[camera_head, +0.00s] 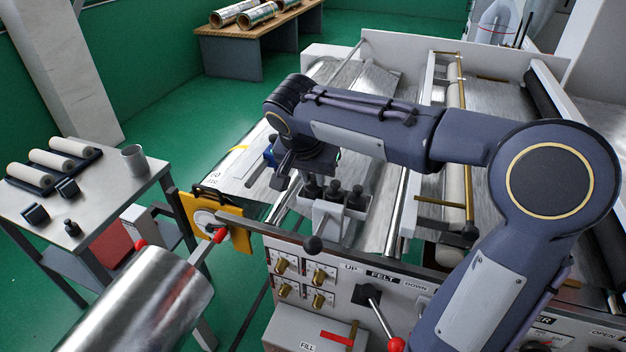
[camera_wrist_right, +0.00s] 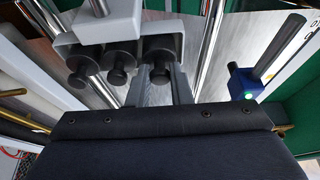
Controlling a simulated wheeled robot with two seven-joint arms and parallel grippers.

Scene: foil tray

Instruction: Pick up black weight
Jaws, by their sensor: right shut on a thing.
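Several black weights with knobs stand in view. In the head view a light grey holder (camera_head: 328,222) carries a row of them, including a middle weight (camera_head: 335,191) and a right-hand weight (camera_head: 356,198). In the right wrist view the holder (camera_wrist_right: 85,40) shows with a left weight (camera_wrist_right: 82,72), a middle weight (camera_wrist_right: 119,66) and the held black weight (camera_wrist_right: 162,53). My right gripper (camera_wrist_right: 163,82) is shut on this last weight, still at the holder's end. The gripper (camera_head: 285,172) also shows in the head view, where its fingertips are partly hidden. My left gripper is out of view.
A side table (camera_head: 92,205) at left bears rollers, black blocks and another small black weight (camera_head: 71,228). A blue device (camera_wrist_right: 244,82) lies beside the gripper on the metal foil.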

